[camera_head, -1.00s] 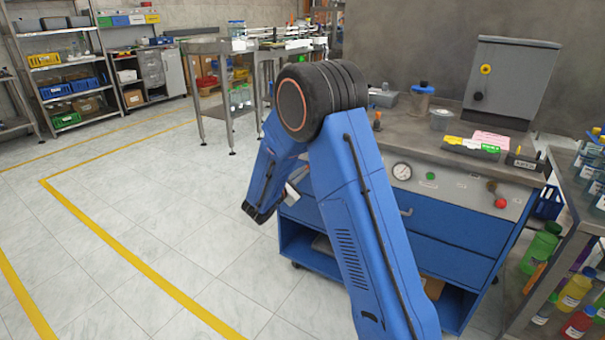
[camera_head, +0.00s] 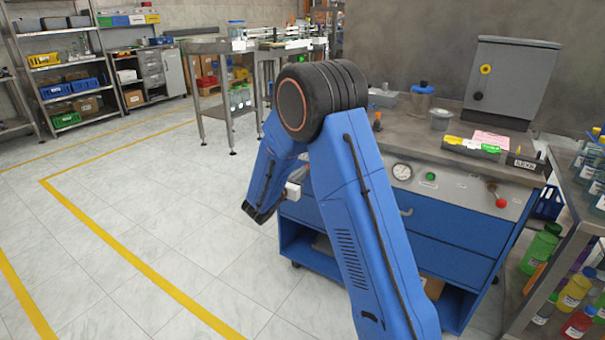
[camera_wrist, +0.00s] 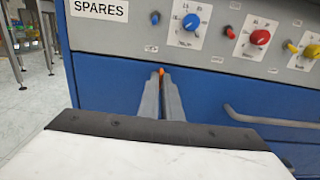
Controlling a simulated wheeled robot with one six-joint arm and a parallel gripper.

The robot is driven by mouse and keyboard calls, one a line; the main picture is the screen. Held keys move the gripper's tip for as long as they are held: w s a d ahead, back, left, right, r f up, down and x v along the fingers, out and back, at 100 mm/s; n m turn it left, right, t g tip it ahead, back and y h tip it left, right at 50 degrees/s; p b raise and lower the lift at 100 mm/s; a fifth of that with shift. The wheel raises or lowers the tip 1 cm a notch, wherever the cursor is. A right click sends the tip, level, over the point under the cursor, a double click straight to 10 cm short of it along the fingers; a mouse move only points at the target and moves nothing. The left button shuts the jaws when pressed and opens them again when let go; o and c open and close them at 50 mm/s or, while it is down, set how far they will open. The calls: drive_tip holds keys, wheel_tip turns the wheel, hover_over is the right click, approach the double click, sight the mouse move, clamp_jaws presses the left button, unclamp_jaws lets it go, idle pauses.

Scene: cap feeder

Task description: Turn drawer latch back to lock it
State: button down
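In the wrist view, a small orange latch piece (camera_wrist: 161,71) shows on the blue drawer cabinet, near the drawer's upper left corner. My gripper (camera_wrist: 161,80) has its two grey fingers close together, with the orange piece between their tips. The fingers hide most of the latch, so its exact angle cannot be told. The blue drawer front (camera_wrist: 215,97) looks flush with the cabinet, and its grey bar handle (camera_wrist: 270,120) is to the right of the fingers.
A grey panel above the drawer carries a SPARES label (camera_wrist: 98,9), a blue knob (camera_wrist: 191,22), a red knob (camera_wrist: 260,37) and a yellow knob (camera_wrist: 311,51). A shelf with bottles (camera_head: 585,250) stands close on the right. The floor at left is open.

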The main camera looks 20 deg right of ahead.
idle(0.4)
drive_tip(key=c, duration=2)
unclamp_jaws()
drive_tip(key=v, duration=1.7)
drive_tip(key=shift+s+a+f, duration=0.1)
drive_tip(key=shift+a, duration=0.1)
